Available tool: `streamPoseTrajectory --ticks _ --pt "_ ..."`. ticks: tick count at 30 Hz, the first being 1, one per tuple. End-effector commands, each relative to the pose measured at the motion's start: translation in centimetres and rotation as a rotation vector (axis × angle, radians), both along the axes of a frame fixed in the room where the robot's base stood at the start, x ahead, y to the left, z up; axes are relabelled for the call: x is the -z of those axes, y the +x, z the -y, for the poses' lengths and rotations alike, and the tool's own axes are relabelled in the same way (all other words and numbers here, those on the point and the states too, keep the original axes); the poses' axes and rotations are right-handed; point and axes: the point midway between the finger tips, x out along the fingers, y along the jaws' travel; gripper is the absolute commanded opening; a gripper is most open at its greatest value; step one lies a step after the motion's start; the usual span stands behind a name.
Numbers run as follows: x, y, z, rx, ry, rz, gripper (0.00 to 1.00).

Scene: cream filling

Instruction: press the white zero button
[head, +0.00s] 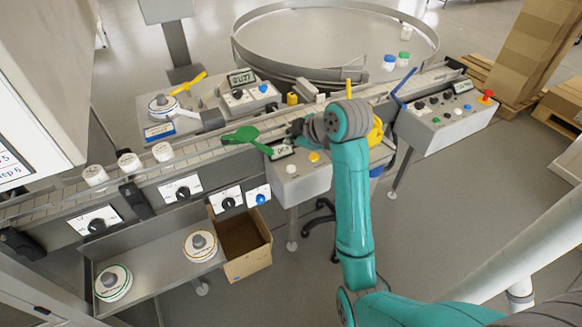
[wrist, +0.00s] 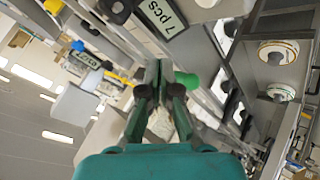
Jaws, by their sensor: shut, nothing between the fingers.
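The white zero button (head: 291,168) sits on the front of a grey counter box (head: 302,185), left of a yellow button (head: 314,157). A whitish round shape (wrist: 206,3) at the top edge there may be the button, but I cannot tell. My gripper (head: 294,128) is beyond and above the box, apart from the button and partly hidden by my wrist. In the wrist view my gripper (wrist: 159,66) is shut and empty.
A green paddle (head: 241,137) lies left of my gripper over the conveyor (head: 215,147). White jars (head: 129,162) stand on the belt at the left. A control box with a red button (head: 487,97) is at the right. A round turntable (head: 335,45) is behind.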

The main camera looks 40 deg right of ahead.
Motion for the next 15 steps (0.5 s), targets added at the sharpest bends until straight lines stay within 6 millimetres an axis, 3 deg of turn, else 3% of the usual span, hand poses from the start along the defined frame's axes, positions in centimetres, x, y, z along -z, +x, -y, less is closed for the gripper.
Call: streamPoseTrajectory --ticks 15 --pt "6.1 0.0 0.0 0.0 0.001 -0.001 0.0"
